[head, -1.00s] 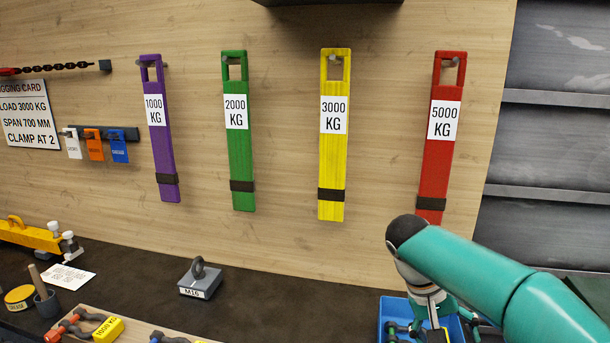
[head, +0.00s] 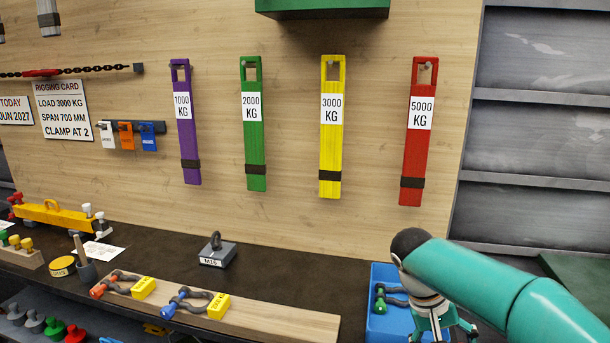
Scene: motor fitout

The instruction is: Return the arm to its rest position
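My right arm comes in from the lower right, teal with a black joint cap. Its gripper (head: 440,330) points down over the right part of the blue tray (head: 385,275) at the bottom right. The fingertips are cut off by the lower edge of the picture, so I cannot see whether they are open or hold anything. A green-pinned shackle (head: 382,298) lies in the blue tray, left of the gripper. My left arm and gripper are not in view.
A wooden board (head: 285,318) holds red and blue shackles with yellow tags. A grey lifting-eye block (head: 217,253) and a yellow beam (head: 50,214) stand on the dark bench. Purple, green, yellow (head: 331,130) and red slings hang on the wall. Bench space between block and tray is clear.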

